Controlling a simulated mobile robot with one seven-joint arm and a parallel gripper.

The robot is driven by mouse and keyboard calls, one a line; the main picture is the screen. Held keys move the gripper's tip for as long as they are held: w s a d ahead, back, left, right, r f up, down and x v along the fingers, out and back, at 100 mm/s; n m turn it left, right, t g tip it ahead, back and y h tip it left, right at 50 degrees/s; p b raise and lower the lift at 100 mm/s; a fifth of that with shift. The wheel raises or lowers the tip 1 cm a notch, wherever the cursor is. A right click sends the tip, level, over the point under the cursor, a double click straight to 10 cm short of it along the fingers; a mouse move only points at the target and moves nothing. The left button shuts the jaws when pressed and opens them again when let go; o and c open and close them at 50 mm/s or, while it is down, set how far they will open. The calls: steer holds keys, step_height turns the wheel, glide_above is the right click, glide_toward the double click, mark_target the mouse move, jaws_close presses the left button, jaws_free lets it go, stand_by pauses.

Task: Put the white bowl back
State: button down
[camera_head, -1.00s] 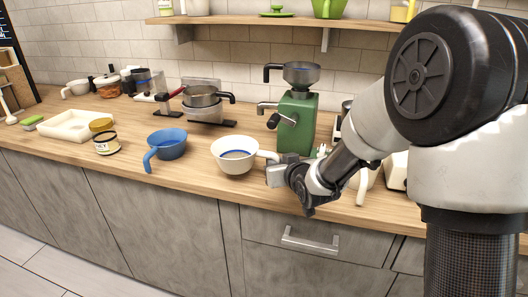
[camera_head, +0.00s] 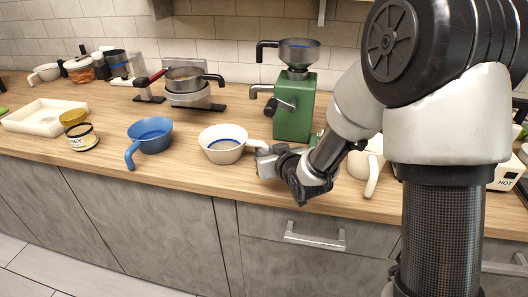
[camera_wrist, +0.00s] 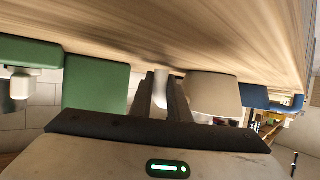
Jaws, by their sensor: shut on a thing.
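The white bowl (camera_head: 222,146), with a blue line inside and a white handle, is upright at the front middle of the counter, left of my gripper (camera_head: 261,154). My gripper is shut on its handle. In the wrist view the bowl (camera_wrist: 213,95) shows pale beside the fingers, and the white handle (camera_wrist: 161,88) lies between them. I cannot tell whether the bowl touches the counter.
A blue handled bowl (camera_head: 150,136) stands to its left, and a green grinder (camera_head: 294,108) close behind. Free counter lies between the bowls.

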steer(key=shift+s+r, duration=0.1)
steer(key=shift+r, duration=0.05)
steer(key=c, duration=1.7)
jaws_free()
